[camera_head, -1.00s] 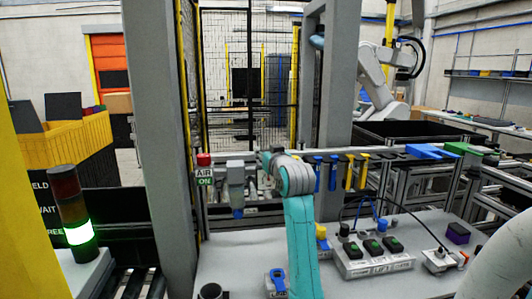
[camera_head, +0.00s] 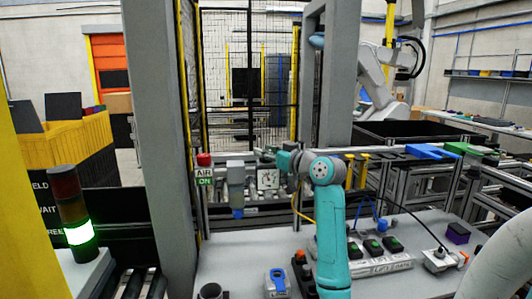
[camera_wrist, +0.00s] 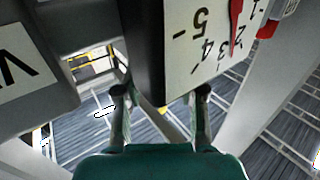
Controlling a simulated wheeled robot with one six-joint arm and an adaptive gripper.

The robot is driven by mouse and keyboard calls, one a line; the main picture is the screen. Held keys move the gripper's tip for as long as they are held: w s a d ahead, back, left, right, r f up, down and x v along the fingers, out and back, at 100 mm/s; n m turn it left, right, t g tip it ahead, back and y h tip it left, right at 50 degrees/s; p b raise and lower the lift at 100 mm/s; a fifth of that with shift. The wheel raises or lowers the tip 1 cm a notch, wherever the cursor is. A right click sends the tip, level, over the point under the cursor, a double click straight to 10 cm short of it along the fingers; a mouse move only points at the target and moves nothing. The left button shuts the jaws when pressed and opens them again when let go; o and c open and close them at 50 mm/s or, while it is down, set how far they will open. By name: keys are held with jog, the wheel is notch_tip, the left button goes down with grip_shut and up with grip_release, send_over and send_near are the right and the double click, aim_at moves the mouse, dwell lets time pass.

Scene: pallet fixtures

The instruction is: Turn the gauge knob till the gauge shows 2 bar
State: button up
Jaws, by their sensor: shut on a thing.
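The gauge (camera_head: 268,179) has a white square face and stands behind the work table, left of my wrist. Its face fills the upper middle of the wrist view (camera_wrist: 205,75), upside down, with large black numbers. A red needle (camera_wrist: 236,28) points at the scale near the 2 and 3; the exact reading is hard to tell. My gripper (camera_head: 284,160) is at the gauge's upper right edge. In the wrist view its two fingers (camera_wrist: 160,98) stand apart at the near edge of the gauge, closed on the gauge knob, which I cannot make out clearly.
A regulator-like grey unit (camera_head: 236,185) and an AIR ON sign (camera_head: 204,177) with a red top stand left of the gauge. A grey post (camera_head: 160,130) rises at left.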

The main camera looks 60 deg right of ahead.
jog(key=shift+n+t+y, duration=0.3)
jog(key=shift+n+y, duration=0.5)
jog(key=shift+y, duration=0.8)
jog(key=o, duration=1.2)
jog(key=shift+c, duration=0.2)
notch_tip(320, 180, up, 10)
jog(key=shift+f, duration=0.1)
